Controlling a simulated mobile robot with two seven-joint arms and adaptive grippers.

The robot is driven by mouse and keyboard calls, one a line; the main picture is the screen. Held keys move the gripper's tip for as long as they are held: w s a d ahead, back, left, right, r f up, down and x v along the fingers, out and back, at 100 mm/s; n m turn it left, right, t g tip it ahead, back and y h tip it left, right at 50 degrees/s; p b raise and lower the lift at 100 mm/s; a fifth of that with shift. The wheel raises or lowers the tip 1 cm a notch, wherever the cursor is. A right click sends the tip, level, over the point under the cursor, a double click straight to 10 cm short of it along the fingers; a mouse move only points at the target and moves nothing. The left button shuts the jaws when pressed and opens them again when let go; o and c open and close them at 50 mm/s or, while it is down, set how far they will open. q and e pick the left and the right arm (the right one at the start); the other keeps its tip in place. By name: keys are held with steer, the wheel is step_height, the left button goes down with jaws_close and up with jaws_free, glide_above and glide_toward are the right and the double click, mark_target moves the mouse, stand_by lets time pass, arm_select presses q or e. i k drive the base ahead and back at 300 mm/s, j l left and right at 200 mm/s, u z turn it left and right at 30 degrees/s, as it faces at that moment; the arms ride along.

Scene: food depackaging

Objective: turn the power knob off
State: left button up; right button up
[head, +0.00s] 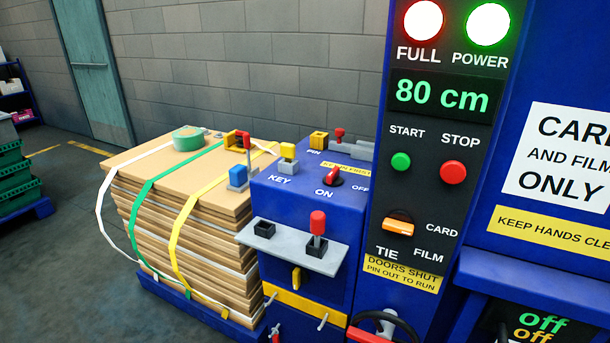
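The knob (333,177) is a black dial with a red handle on top of the blue cabinet (300,200). The word ON is printed just below and left of it, and OFF to its right. The handle slants toward the upper left; I cannot tell clearly which label it points at. The POWER lamp (488,24) glows with a green rim. The display (446,95) reads 80 cm. Neither of my grippers is in view.
A yellow and white key block (288,158) and a red-topped lever (318,225) stand near the knob. START (400,161) and STOP (453,172) buttons are on the tall panel. A strapped cardboard stack (185,220) stands left.

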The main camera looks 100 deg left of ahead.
mark_target(332, 180)
steer(key=u, duration=3.15)
